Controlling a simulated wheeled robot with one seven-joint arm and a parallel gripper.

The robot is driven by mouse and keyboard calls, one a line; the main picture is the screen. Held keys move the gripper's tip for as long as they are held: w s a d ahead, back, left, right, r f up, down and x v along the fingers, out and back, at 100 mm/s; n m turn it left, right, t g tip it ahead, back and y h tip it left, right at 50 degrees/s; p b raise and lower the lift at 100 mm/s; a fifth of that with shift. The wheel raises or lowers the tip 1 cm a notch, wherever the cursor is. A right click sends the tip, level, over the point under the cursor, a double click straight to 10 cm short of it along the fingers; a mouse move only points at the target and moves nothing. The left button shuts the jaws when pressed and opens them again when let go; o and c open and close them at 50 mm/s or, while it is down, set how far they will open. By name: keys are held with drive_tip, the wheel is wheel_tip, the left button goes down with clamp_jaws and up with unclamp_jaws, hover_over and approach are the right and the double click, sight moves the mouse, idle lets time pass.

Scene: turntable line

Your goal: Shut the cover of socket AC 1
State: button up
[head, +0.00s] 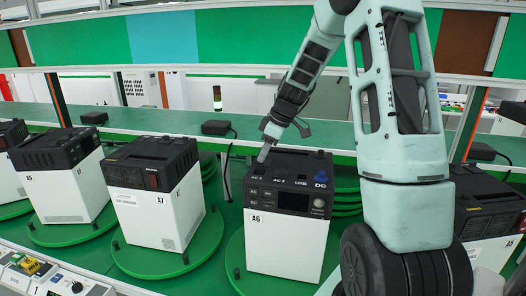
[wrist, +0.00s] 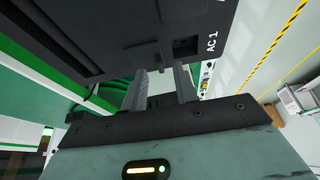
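The unit labelled A6 (head: 285,245) has a white body and a black top and stands on a green turntable. Its black top, marked AC 1, USB and DC, also shows in the wrist view (wrist: 120,32). Socket AC 1 (wrist: 187,47) is a dark square recess beside its printed label. My gripper (head: 263,155) is at the far left part of the A6 top. In the wrist view, its two fingers (wrist: 160,88) stand apart with nothing visible between them. Their tips run behind the unit's edge, so contact is unclear.
Similar units stand on turntables to the left, such as A7 (head: 150,205), and another (head: 487,215) is at right, partly behind my arm. Black adapters (head: 217,127) lie on the green shelf behind. A control panel (head: 50,280) is at front left.

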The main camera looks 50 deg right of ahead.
sight(253, 175)
drive_tip(key=shift+x, duration=0.8)
clamp_jaws()
drive_tip(key=shift+a, duration=0.15)
drive_tip(key=s+a+b, duration=0.1)
drive_tip(key=a+b, duration=0.1)
drive_tip(key=s+a+b, duration=0.1)
drive_tip(key=a+b, duration=0.1)
drive_tip(key=shift+s+f, duration=0.15)
drive_tip(key=shift+s, duration=0.05)
drive_tip(key=shift+s+a, duration=0.25)
drive_tip(key=shift+a, duration=0.1)
unclamp_jaws()
drive_tip(key=shift+a, duration=0.1)
drive_tip(key=shift+r, duration=0.25)
